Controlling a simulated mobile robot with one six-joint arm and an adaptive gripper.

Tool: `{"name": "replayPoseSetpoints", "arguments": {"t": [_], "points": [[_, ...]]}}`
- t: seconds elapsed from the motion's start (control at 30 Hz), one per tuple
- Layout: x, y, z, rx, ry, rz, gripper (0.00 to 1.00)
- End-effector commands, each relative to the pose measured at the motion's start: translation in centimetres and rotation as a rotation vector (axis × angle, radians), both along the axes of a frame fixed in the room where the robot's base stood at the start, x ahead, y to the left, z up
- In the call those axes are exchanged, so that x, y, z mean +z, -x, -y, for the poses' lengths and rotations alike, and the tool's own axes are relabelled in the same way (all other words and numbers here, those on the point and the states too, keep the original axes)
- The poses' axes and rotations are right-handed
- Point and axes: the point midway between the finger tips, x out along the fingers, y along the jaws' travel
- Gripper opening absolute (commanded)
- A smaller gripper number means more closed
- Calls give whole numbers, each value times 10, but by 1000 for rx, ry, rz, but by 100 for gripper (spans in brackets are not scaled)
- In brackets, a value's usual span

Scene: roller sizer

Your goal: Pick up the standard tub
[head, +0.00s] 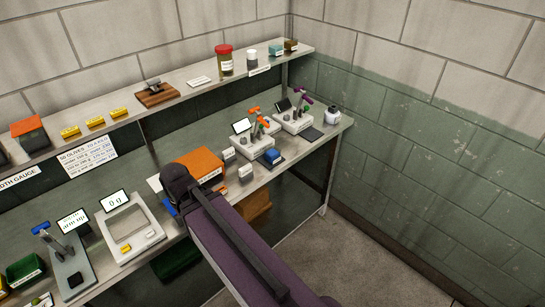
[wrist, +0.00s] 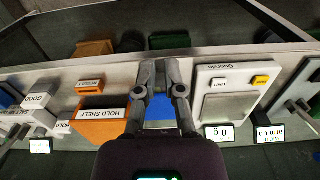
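I cannot read the words "standard tub" on any label. Two tubs stand on the upper shelf in the head view: a larger one with a red lid (head: 225,60) and a smaller white-lidded one (head: 252,61). My gripper (wrist: 162,68) points down at the bench between the orange hold shelf box and the scale, well away from both tubs. Its fingers look slightly apart, and I see nothing held. A blue item (wrist: 158,124) shows between and below the fingers; its shape is mostly hidden. In the head view my arm hides the gripper's fingertips.
The orange hold shelf box (wrist: 98,122) and the scale (wrist: 229,105), reading 0 g, flank my gripper. Yellow blocks (head: 70,132) and a wooden stand (head: 156,96) sit on the upper shelf (head: 195,74). Small instruments (head: 258,135) crowd the bench's right end.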

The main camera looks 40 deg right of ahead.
Motion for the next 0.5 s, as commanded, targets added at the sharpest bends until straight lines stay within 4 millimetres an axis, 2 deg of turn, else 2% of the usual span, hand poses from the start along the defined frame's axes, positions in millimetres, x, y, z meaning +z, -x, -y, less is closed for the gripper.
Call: {"name": "replayPoseSetpoints", "arguments": {"t": [0.03, 0.23, 0.5], "points": [[-1, -1, 1, 0, -2, 1, 39], [-8, -8, 9, 10, -36, 20, 98], [-29, -30, 42, 43, -149, 104, 100]]}}
